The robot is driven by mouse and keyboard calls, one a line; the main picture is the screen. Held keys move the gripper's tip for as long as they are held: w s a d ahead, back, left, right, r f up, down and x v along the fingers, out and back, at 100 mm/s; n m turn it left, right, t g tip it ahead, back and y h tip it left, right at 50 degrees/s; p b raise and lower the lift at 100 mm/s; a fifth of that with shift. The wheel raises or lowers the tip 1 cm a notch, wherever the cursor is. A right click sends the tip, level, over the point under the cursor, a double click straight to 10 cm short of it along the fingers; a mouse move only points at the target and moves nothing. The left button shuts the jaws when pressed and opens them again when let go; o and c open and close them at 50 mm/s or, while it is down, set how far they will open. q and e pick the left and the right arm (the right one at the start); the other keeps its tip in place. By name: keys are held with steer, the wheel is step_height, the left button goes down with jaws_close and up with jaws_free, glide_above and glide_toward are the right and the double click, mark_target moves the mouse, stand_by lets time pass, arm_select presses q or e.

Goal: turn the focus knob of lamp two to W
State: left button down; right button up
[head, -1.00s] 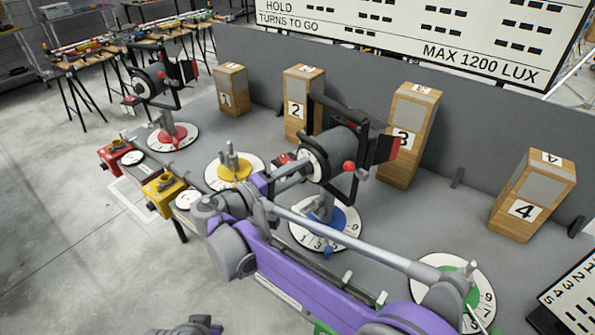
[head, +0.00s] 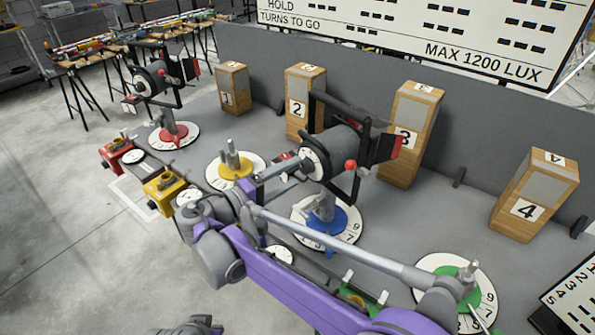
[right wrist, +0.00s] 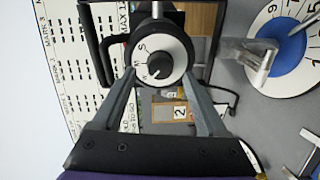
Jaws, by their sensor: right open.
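Lamp two is the black and grey lamp (head: 335,150) above the blue base (head: 328,222) in the head view. Its focus dial is a white disc (right wrist: 172,45) with a black knob (right wrist: 158,66) in the right wrist view. My right gripper (head: 294,174) is open at the lamp's dial end. In the right wrist view its fingers (right wrist: 159,76) stand either side of the knob, with no clear contact.
Another lamp (head: 155,80) stands on a red base at left. A yellow base (head: 236,172) and a green base (head: 455,285) carry metal fittings. Numbered wooden blocks, including block 3 (head: 408,140) and block 4 (head: 533,195), line the grey back wall. Clear floor lies at left.

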steer(key=v, duration=0.7)
steer(key=shift+s+a+b, duration=0.25)
steer(key=shift+a+b, duration=0.05)
steer(key=shift+b, duration=0.05)
steer(key=s+d+f+g+y, duration=0.2)
steer(key=d+f, duration=0.2)
steer(key=d, duration=0.4)
steer(key=s+d+f+m+g+y, duration=0.1)
steer(key=s+d+f+g+y, duration=0.15)
steer(key=d, duration=0.45)
steer(key=s+d+f+g+y, duration=0.15)
steer(key=d+f, duration=0.25)
steer(key=d, duration=0.4)
steer(key=s+d+f+m+y, duration=0.1)
steer(key=s+f+m+y, duration=0.2)
steer(key=s+f, duration=0.2)
steer(key=s+d+f+m+y, duration=0.2)
steer(key=s+f+m+y, duration=0.1)
steer(key=s, duration=0.7)
steer(key=shift+s+f+y, duration=0.3)
steer(key=shift+f+y, duration=0.2)
steer(key=shift+f, duration=0.5)
